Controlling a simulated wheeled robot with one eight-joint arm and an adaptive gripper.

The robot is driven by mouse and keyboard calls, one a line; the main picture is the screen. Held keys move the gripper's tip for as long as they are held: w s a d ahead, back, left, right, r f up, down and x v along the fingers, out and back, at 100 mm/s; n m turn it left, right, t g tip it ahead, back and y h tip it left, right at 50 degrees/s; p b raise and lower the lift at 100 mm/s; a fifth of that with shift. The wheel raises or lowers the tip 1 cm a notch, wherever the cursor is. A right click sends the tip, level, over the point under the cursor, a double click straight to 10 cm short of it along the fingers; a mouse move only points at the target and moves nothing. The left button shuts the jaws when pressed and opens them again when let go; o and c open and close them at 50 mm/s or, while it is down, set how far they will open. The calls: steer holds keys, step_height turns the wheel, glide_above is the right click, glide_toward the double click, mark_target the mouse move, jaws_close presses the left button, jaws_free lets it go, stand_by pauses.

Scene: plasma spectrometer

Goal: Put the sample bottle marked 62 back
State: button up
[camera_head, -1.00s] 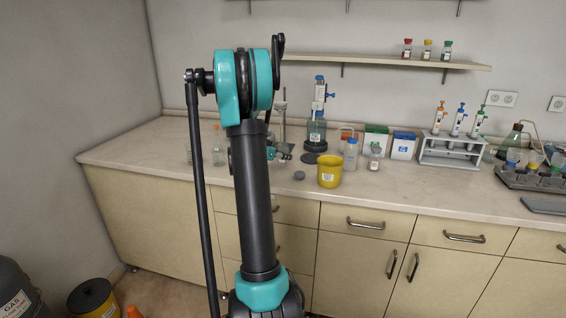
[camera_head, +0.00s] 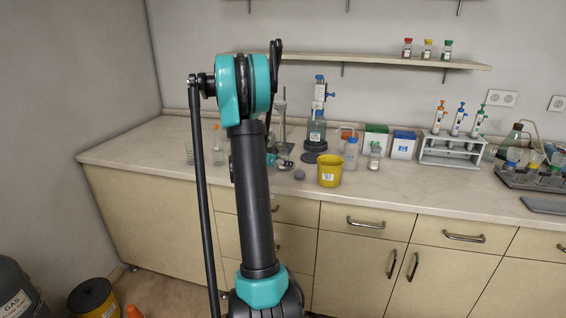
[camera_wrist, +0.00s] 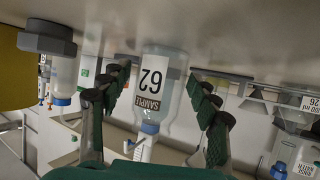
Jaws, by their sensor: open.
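In the wrist view, which is upside down, a clear sample bottle marked 62 (camera_wrist: 170,110) stands on the pale worktop with its white label facing me. My gripper (camera_wrist: 160,88) is open, with its dark ribbed fingers on either side of the bottle. Gaps show between the fingers and the bottle, so they do not appear to touch it. In the head view, my gripper (camera_head: 284,162) shows partly from behind my arm, low over the counter. I cannot pick out the bottle there; my arm likely hides it.
A yellow container (camera_head: 330,174) and a small grey round object (camera_head: 299,175) stand close right of my gripper. Several bottles and boxes stand behind them, with a pipette rack (camera_head: 450,152) further right. A wall shelf (camera_head: 370,60) hangs above. The counter's front edge is clear.

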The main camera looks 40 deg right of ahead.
steer(key=shift+r, duration=0.15)
steer(key=shift+a+r, duration=0.15)
steer(key=shift+a, duration=0.15)
steer(key=v, duration=1.1)
steer(key=shift+s+a, duration=0.2)
steer(key=s+a+f+n+y, duration=0.4)
steer(key=s+a, duration=0.4)
steer(key=a, duration=0.3)
steer(key=s+a+f+n+t+y, duration=0.1)
steer(key=s+a+f+n+y, duration=0.3)
steer(key=s+a, duration=0.5)
steer(key=s+a+f+n+y, duration=0.4)
steer(key=s+a+f+n, duration=0.2)
steer(key=a, duration=0.6)
steer(key=s+n, duration=0.1)
steer(key=s, duration=0.1)
steer(key=shift+s+a, duration=0.35)
steer(key=shift+s, duration=0.05)
